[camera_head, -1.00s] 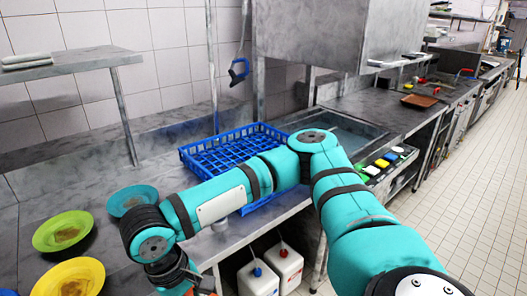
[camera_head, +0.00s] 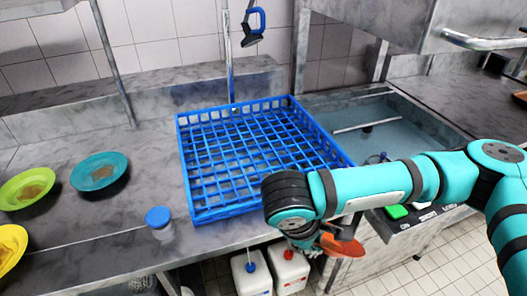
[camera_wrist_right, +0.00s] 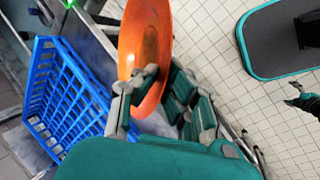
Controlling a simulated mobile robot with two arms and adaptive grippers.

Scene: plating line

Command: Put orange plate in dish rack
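The orange plate (camera_head: 342,246) is in my right gripper (camera_head: 322,236), in front of the blue dish rack's near right corner and beyond the counter's front edge. In the right wrist view the orange plate (camera_wrist_right: 145,35) stands on edge between the fingers of my right gripper (camera_wrist_right: 158,92), which are shut on its rim. The blue dish rack (camera_head: 186,165) is empty on the counter; my right arm covers its near right corner. It also shows at the left of the right wrist view (camera_wrist_right: 70,95). A small dark and teal part at that view's right edge may be my left gripper; its fingers are unclear.
Left on the counter are a teal plate (camera_head: 99,173), a green plate (camera_head: 28,188) and a yellow plate (camera_head: 8,248), each soiled. A blue-capped jar (camera_head: 159,222) stands left of the rack. A sink (camera_head: 385,125) lies to its right; a blue sprayer (camera_head: 253,25) hangs above.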

